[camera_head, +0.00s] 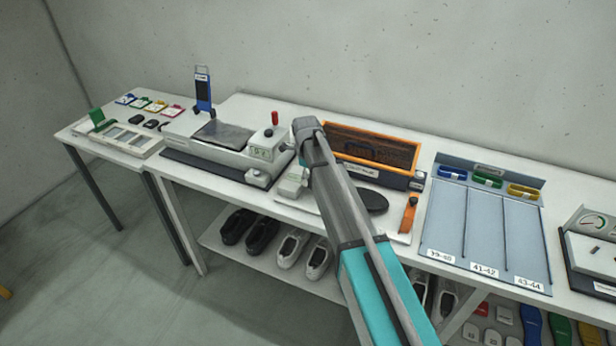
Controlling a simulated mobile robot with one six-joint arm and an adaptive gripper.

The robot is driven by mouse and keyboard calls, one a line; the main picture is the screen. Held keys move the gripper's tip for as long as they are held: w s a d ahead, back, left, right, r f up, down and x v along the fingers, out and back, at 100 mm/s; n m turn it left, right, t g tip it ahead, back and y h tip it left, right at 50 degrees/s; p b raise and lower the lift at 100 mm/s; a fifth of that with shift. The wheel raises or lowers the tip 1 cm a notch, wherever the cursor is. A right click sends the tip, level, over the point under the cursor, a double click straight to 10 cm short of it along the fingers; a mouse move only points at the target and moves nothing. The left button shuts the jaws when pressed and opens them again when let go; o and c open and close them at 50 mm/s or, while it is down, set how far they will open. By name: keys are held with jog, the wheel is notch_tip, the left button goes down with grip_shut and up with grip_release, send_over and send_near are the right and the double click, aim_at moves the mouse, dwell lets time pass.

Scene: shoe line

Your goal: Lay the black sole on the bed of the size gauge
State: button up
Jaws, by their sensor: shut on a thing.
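A black sole (371,201) shows just right of my arm, flat and level over a white board. My arm covers its left part. I take the white board (399,236) with the orange slider (409,213) at its right end to be the size gauge. I cannot tell whether the sole touches the bed or is held a little above it. My arm reaches in from the bottom, and its grey end joint stands over the left part of the gauge. My gripper is hidden behind the arm, so its hold on the sole does not show.
An orange-rimmed crate (417,160) stands behind the gauge. A grey machine (227,143) with a red knob is on the left. A blue-grey sorting rack (443,226) with lanes marked by size is on the right. Shoes (291,248) stand on the shelf below.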

aim_at(309, 190)
jog(key=shift+f+b, duration=1.5)
jog(key=shift+f, duration=0.3)
grip_shut()
jog(key=shift+o, duration=1.8)
grip_release()
jog(key=shift+r, duration=0.15)
